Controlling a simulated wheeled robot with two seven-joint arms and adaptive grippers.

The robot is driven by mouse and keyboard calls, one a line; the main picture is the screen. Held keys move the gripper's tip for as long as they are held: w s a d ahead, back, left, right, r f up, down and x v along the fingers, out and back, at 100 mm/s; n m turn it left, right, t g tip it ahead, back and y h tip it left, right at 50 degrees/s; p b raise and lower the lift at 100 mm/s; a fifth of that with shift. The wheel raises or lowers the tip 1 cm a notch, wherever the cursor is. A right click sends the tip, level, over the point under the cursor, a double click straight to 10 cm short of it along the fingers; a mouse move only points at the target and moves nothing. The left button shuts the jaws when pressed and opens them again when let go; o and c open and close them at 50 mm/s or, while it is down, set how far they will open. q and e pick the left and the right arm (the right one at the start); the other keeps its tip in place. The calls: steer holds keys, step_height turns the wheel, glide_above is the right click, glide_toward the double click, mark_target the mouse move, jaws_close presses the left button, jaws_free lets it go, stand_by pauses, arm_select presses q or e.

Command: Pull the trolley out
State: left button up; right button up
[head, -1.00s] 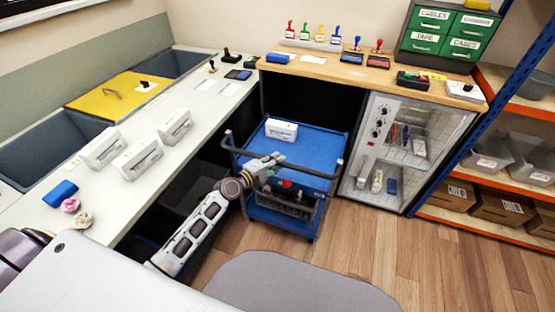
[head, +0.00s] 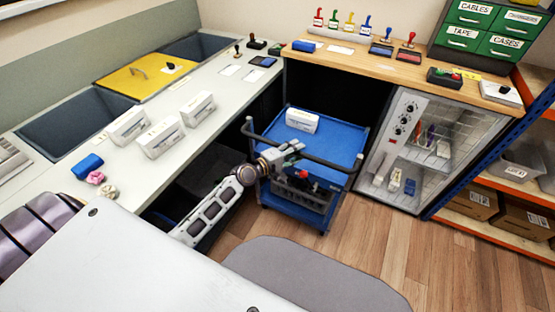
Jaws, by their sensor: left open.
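The blue trolley (head: 339,143) stands under the corner of the worktops, with a white box (head: 302,120) on its top shelf. Its dark handle bar (head: 318,158) runs along the near side. Its lower shelf (head: 290,209) is partly filled with a dark rack. My left gripper (head: 293,152) is at the near left part of the handle bar, with its fingers open. I cannot tell whether the bar lies between the fingers. My right gripper does not show.
A glass-fronted cabinet (head: 416,150) stands close to the trolley's right. The long white counter (head: 215,110) runs along the left, with a dark bin below it. Wood floor (head: 370,232) and a grey mat (head: 300,272) lie clear in front.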

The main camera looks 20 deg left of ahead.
arm_select(q)
steer(key=v, duration=1.1)
steer(key=shift+s, duration=0.25)
stand_by(0.3)
steer(key=shift+r, duration=0.1)
stand_by(0.4)
